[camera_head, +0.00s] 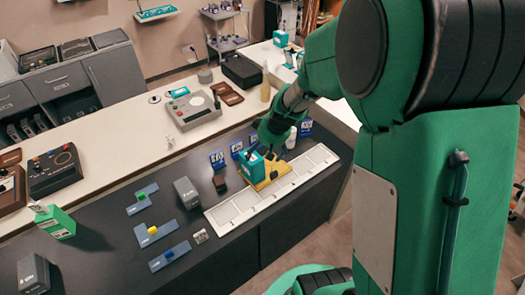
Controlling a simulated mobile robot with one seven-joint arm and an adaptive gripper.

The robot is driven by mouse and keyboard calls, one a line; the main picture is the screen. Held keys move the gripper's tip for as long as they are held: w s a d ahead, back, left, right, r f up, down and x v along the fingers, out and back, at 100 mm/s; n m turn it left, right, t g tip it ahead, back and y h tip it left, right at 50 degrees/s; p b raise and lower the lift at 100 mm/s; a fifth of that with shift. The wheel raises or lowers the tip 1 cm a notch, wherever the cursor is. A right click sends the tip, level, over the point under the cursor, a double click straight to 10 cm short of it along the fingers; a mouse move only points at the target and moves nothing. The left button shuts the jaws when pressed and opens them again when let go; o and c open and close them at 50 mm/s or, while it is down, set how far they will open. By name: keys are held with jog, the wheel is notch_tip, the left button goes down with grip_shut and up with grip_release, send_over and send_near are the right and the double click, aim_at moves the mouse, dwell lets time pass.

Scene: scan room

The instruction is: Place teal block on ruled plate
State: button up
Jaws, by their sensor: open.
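The teal block (252,167) stands upright on a yellow piece (273,177), which lies over the long white plate marked off in sections (236,209); this looks like the ruled plate. Whether the block rests fully on the yellow piece is too small to tell. My gripper (270,152) is open, low over the plate, just right of the teal block. The fingers are dark and small here, so I cannot tell whether they touch the block. My green arm comes down from the upper right.
A grey box (187,192), a small dark block (220,184) and blue cards (217,159) stand near the white plate. A white bottle (291,138) stands behind my gripper.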

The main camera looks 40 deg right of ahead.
dwell(0.4)
jog(key=s+a+r, duration=0.5)
jog(key=a+r, duration=0.4)
jog(key=r, duration=0.2)
jog(key=s+a+r, duration=0.6)
jog(key=a+r, duration=0.3)
jog(key=r, duration=0.1)
jog(key=s+a+r+t, duration=0.1)
jog(key=s+a+r, duration=0.2)
jog(key=s, duration=0.7)
jog(key=shift+s+a+r, duration=0.15)
jog(key=shift+a+r, duration=0.05)
jog(key=shift+r, duration=0.75)
